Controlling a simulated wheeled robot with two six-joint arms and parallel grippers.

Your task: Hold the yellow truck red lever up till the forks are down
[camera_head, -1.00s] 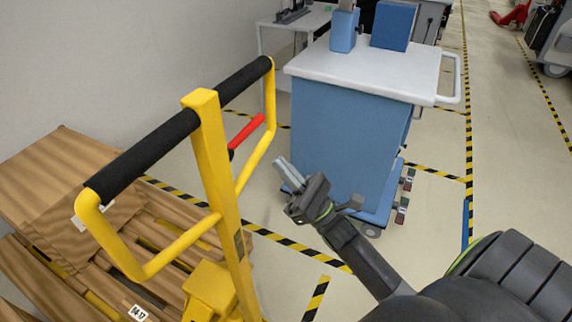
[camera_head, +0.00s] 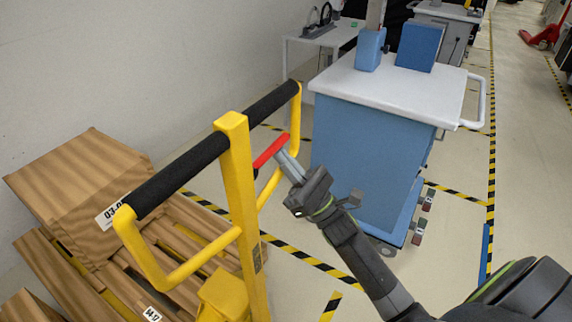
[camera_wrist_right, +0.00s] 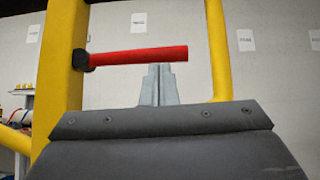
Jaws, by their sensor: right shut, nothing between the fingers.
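The yellow truck's handle (camera_head: 237,180) stands upright at the centre left, with a black grip bar (camera_head: 185,168) across its top. The red lever (camera_head: 270,151) sticks out from the yellow post inside the handle loop. It also shows roughly level in the right wrist view (camera_wrist_right: 138,56). My right gripper (camera_head: 284,158) is shut and empty, its fingertips close to the lever's free end. In the right wrist view the fingertips (camera_wrist_right: 159,68) overlap the lever's lower edge near that end; I cannot tell whether they touch. The forks are not clearly visible. My left gripper is not in view.
Wooden pallets with a wood-patterned box (camera_head: 85,190) lie at the left by the wall. A blue cart (camera_head: 365,150) with a white top (camera_head: 390,85) stands behind my right gripper. Striped floor tape (camera_head: 300,252) crosses the open floor.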

